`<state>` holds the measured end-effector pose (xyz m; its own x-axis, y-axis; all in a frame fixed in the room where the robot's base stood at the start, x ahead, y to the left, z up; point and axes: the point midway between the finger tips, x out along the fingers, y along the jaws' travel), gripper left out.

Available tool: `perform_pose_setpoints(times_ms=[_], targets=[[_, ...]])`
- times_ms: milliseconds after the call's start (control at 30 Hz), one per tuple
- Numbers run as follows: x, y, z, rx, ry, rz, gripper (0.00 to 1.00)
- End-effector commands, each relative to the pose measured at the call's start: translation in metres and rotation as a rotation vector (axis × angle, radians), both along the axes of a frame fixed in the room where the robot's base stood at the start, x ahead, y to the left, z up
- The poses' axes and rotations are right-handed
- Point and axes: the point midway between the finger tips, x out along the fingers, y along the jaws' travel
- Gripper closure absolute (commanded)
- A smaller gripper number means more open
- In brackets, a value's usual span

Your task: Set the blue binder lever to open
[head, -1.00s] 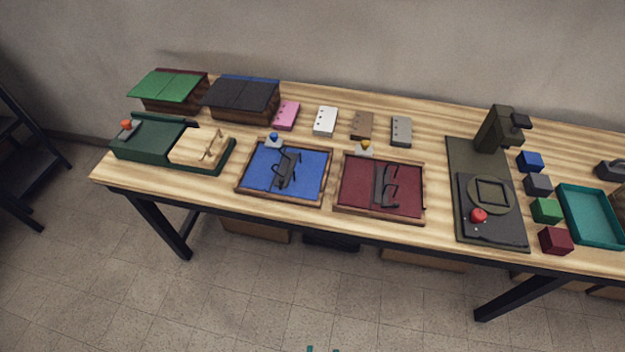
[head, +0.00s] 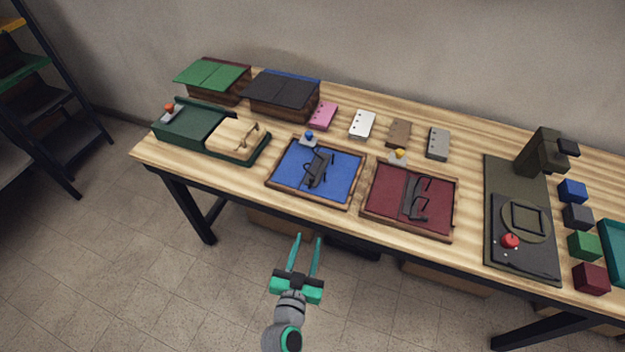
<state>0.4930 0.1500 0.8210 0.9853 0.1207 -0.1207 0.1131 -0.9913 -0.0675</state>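The blue binder (head: 340,178) lies open in a wooden frame near the table's front edge. A dark metal ring mechanism (head: 318,168) sits along its middle; its rings look dark and thin. A small lever with a blue knob (head: 309,136) stands at the binder's back edge; its exact setting is too small to tell. My gripper (head: 306,238) is in front of the table, below and slightly left of the blue binder in the picture. Its two teal fingers are apart with nothing between them, and it touches nothing.
A red binder (head: 388,192) with a yellow-knobbed lever (head: 399,155) is just right of the blue one. A green punch-like device (head: 185,128) stands left. Pink (head: 323,116), white (head: 362,124), brown (head: 399,132) and grey blocks (head: 438,143) lie behind. The floor before the table is clear.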

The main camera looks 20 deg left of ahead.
Motion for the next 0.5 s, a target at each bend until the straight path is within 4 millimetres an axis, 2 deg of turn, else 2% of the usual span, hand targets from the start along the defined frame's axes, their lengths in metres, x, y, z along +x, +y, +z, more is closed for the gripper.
perform_pose_setpoints(times_ms=[33,200,367,500], targets=[[0.017,0.009,0.010,0.001,-0.024,-0.003,0.66],[0.055,0.031,0.035,0.012,-0.082,-0.028,0.66],[0.072,0.041,0.050,0.019,-0.113,-0.042,0.66],[0.081,0.043,0.054,0.021,-0.121,-0.047,0.66]])
